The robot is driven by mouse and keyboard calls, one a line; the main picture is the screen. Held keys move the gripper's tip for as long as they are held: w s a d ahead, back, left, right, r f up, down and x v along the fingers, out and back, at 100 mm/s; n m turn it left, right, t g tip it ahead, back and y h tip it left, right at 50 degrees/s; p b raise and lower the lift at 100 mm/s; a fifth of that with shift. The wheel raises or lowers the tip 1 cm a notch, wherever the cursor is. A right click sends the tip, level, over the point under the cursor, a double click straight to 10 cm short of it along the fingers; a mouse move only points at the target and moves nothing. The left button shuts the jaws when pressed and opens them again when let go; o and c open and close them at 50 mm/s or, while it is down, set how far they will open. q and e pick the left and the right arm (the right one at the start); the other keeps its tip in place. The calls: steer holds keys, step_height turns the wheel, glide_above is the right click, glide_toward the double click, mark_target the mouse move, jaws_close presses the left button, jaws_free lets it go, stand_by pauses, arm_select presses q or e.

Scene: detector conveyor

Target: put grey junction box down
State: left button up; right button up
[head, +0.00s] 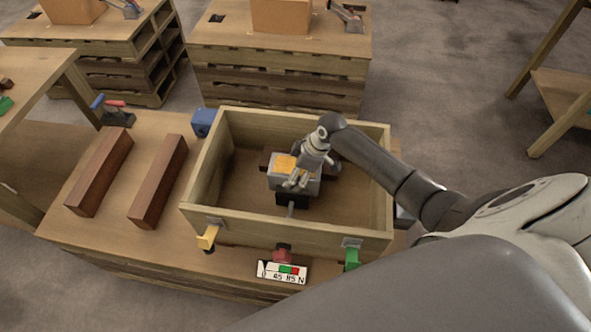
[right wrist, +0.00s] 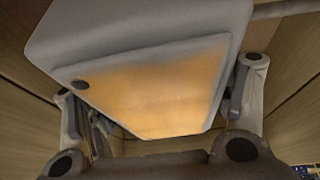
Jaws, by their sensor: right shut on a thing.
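The grey junction box (head: 306,185) has an orange panel on top and is inside the wooden crate (head: 230,230). My right gripper (head: 296,178) reaches down into the crate and is shut on the box. In the right wrist view the box (right wrist: 150,40) fills the upper middle, with the fingers of my right gripper (right wrist: 160,110) on either side of it. A dark block (head: 290,201) shows just below the box in the head view. I cannot tell whether the box touches it or the crate floor. My left gripper is not in view.
Two brown wooden bars (head: 100,172) lie left of the crate. A blue block (head: 203,122) stands at its back left corner. Yellow (head: 207,237), red and green (head: 352,258) parts sit along its front wall, by a small label (head: 282,272). The crate floor's left part is clear.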

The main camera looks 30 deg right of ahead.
steer(key=shift+w, duration=0.1)
steer(key=o, duration=2)
steer(key=shift+f, duration=0.1)
steer(key=shift+o, duration=0.2)
steer(key=shift+r, duration=0.3)
steer(key=v, duration=1.2)
steer(key=shift+r+p, duration=0.3)
